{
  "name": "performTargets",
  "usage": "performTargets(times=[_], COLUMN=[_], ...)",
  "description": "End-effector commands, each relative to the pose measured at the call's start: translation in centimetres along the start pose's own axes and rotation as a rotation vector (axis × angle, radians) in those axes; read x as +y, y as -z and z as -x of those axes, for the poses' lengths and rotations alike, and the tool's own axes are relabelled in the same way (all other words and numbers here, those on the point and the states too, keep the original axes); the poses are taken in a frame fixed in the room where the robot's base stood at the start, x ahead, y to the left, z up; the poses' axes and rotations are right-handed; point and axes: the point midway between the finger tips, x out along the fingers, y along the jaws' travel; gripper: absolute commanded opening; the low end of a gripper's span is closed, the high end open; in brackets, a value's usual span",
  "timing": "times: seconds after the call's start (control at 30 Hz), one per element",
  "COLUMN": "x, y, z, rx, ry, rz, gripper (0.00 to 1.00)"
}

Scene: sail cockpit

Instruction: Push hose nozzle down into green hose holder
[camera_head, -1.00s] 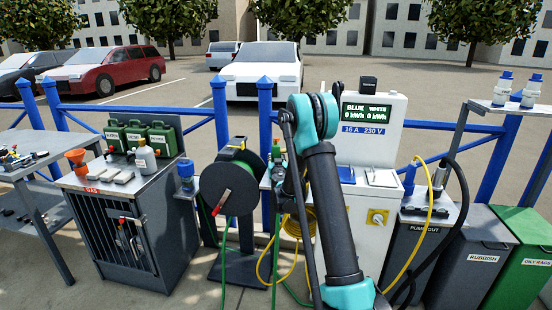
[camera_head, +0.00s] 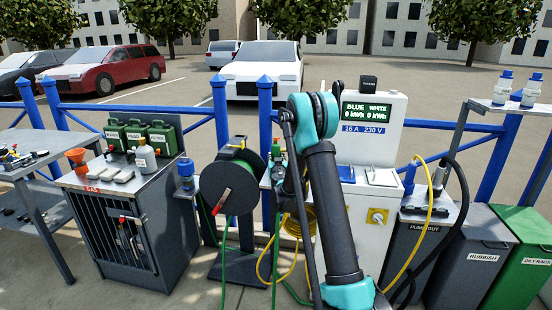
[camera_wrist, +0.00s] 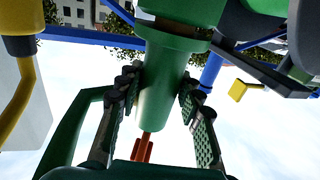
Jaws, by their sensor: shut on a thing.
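In the wrist view, my gripper (camera_wrist: 157,118) has its two dark ridged fingers on either side of a green tapered body, the hose nozzle (camera_wrist: 163,92), and is shut on it. A red piece (camera_wrist: 143,146) shows at the nozzle's lower end in this picture. The nozzle's other end meets a wider green collar at the top; whether this is the green hose holder I cannot tell. A curved green part (camera_wrist: 75,130) lies at the left. In the head view, my arm hides most of the gripper, and the holder is not clearly seen.
The hose reel (camera_head: 229,187) with green hose stands left of my arm. A white power pedestal (camera_head: 372,108) with a coiled yellow cable stands behind and right. The gas cabinet (camera_head: 118,225) is at left, and grey and green bins (camera_head: 525,240) at right. Blue railing runs behind.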

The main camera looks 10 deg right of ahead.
Motion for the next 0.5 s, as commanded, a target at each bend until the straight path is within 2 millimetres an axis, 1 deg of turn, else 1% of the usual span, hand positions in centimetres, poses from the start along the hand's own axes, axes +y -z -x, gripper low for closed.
performTargets(times=[0.5], x=[-0.01], y=[-0.84], z=[-0.04], rx=[0.000], ry=[0.000], rz=[0.000], gripper=[0.00])
